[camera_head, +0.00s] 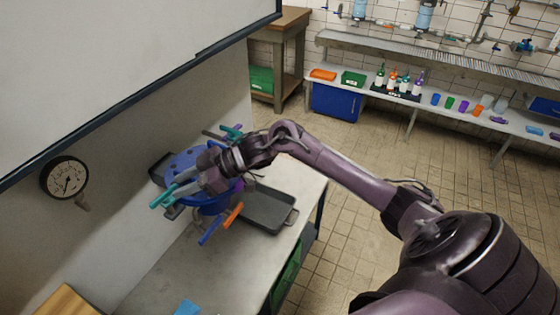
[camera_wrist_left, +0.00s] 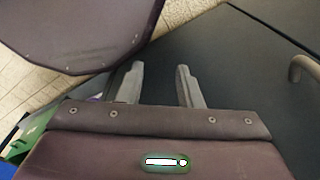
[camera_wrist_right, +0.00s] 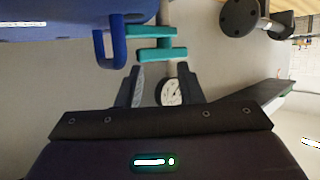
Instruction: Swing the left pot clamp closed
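The blue pot (camera_head: 185,163) stands on the bench by the wall, partly hidden by my right arm. The left clamp has a teal handle (camera_head: 162,195) and sticks out from the pot's left side. It also shows in the right wrist view as teal bars (camera_wrist_right: 160,55) just beyond the fingertips. My right gripper (camera_head: 196,188) is at the pot's left front, beside this clamp; its fingers (camera_wrist_right: 163,85) are apart with nothing held. My left gripper (camera_wrist_left: 157,75) is open and empty in its wrist view, and is outside the head view.
Another teal handle (camera_head: 232,131) is at the pot's far side, and an orange one (camera_head: 233,214) at its near right. A dark tray (camera_head: 268,209) lies right of the pot on the bench (camera_head: 160,265). A round gauge (camera_head: 65,178) is on the wall.

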